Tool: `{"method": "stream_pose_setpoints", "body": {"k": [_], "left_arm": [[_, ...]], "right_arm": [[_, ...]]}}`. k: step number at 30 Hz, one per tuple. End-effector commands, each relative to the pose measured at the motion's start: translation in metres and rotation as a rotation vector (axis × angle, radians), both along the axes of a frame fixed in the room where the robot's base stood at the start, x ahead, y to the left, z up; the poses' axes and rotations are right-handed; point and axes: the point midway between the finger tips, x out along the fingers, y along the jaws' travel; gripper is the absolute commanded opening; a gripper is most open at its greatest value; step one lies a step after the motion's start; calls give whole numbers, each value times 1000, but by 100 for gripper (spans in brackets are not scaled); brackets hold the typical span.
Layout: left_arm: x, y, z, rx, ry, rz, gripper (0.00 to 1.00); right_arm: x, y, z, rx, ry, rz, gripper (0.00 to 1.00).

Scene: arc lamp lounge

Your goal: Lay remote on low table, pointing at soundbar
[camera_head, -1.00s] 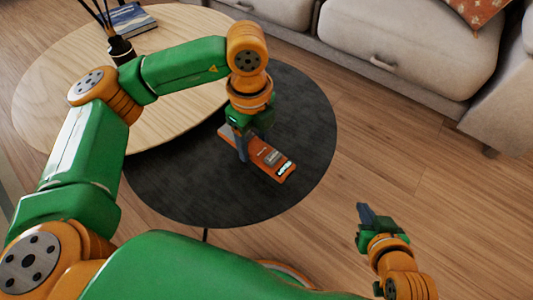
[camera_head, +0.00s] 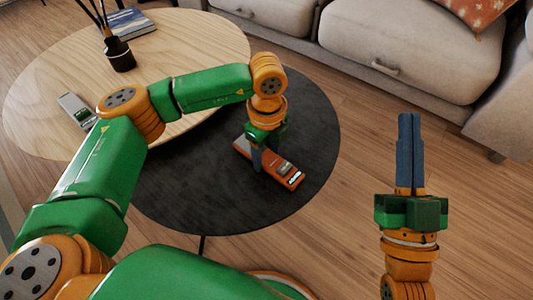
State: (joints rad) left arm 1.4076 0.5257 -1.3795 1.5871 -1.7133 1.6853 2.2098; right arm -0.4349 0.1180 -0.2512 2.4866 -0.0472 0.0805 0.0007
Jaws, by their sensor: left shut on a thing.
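A flat oblong orange thing with a grey end and a small bright patch, apparently the remote (camera_head: 284,174), is over the dark round low table (camera_head: 185,208). My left gripper (camera_head: 257,160) points down and is shut on it near its middle; the fingers hide part of it. I cannot tell whether the remote touches the table top. My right gripper (camera_head: 410,120) is shut and empty over the floor at the right, its fingers together. I see no soundbar in view.
A light wooden oval table (camera_head: 190,40) overlaps the dark one at the back left. It bears a dark vase (camera_head: 119,54), a blue book (camera_head: 130,22) and a grey device (camera_head: 72,107), partly behind my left arm. A beige sofa (camera_head: 400,45) stands behind.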

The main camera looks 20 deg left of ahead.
Motion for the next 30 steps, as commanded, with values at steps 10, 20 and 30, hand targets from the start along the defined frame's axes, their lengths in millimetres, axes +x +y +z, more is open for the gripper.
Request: {"method": "stream_pose_setpoints", "body": {"k": [10, 20, 30], "left_arm": [[0, 0, -1, 0, 0, 0, 0], [0, 0, -2, 0, 0, 0, 81], [0, 0, -2, 0, 0, 0, 89]], "right_arm": [[-3, 0, 4, 6, -24, 2, 0], [-7, 0, 10, 14, -63, 5, 0], [-7, 0, 10, 14, -60, 5, 0]]}}
